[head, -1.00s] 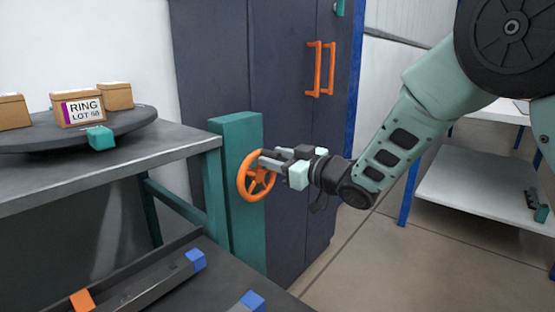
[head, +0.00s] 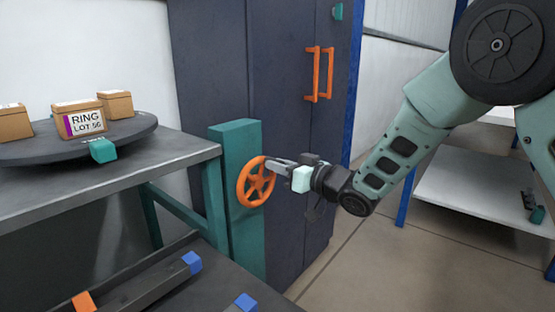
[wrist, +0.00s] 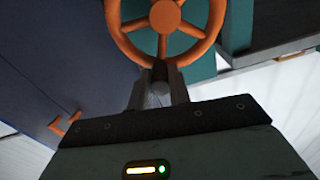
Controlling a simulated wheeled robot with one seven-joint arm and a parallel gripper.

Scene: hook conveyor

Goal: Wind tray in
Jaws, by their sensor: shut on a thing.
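An orange spoked handwheel (head: 246,196) is mounted on a teal post (head: 238,150) at the end of a grey bench. My gripper (head: 272,163) is shut on the wheel's rim at its upper right. In the wrist view, the fingers (wrist: 158,78) close on the rim (wrist: 122,43) beside a spoke. Which thing is the tray is unclear. A dark channel-like frame (head: 140,290) with blue and orange end blocks lies low at the left.
A round dark platter (head: 30,154) with several cardboard boxes sits on the grey bench (head: 180,154). A dark cabinet (head: 240,70) with orange handles (head: 312,75) stands behind the wheel. A white shelf (head: 470,195) is at the right. Floor shows between.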

